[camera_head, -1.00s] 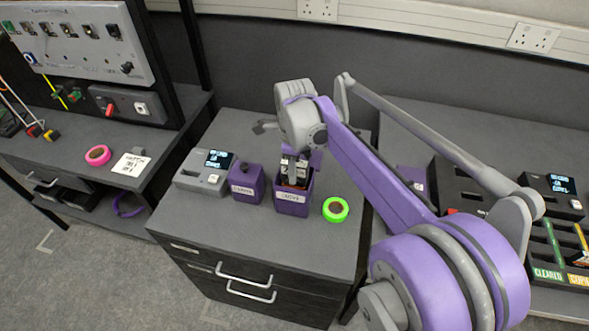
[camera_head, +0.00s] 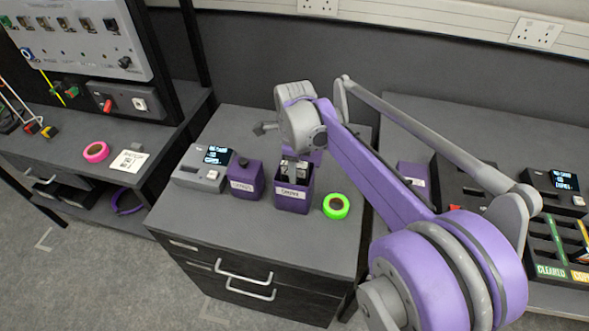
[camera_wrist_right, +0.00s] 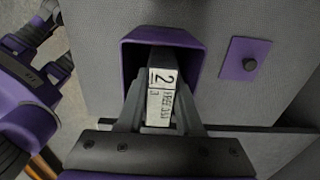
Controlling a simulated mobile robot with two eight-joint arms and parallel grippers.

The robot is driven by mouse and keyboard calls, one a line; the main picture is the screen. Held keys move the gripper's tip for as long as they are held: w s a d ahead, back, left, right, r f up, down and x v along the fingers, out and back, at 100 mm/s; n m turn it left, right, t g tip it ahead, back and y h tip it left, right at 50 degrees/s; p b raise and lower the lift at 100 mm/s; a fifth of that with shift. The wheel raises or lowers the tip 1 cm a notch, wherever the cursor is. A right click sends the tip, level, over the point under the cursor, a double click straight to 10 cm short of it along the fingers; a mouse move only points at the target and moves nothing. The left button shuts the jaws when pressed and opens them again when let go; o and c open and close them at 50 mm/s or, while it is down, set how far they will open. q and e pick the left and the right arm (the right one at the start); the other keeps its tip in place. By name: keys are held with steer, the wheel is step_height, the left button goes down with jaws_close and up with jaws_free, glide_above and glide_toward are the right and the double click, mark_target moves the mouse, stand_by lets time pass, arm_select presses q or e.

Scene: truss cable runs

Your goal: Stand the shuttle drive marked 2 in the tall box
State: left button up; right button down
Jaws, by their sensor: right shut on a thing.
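The shuttle drive (camera_wrist_right: 161,96) is a dark block with a white label marked 2, seen in the right wrist view. My right gripper (camera_head: 294,172) is shut on it, with one finger on each side. The tall box (camera_head: 292,201) is purple and open-topped, with a white label on its front, and stands on the grey cabinet. The gripper's fingertips are at the box's mouth. In the right wrist view the drive lies within the outline of the box's rim (camera_wrist_right: 129,48). How deep it sits is hidden.
A purple lidded box (camera_head: 245,180) with a black knob stands just left of the tall box. A grey device with a display (camera_head: 203,170) is further left. A green tape roll (camera_head: 336,206) lies close on the right. The cabinet's front strip is clear.

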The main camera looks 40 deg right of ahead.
steer(key=shift+f+b, duration=1.05)
steer(key=shift+f, duration=0.65)
steer(key=shift+c, duration=2.4)
jaws_free()
steer(key=c, duration=0.3)
steer(key=shift+r+p, duration=2.7)
steer(key=shift+r, duration=1.1)
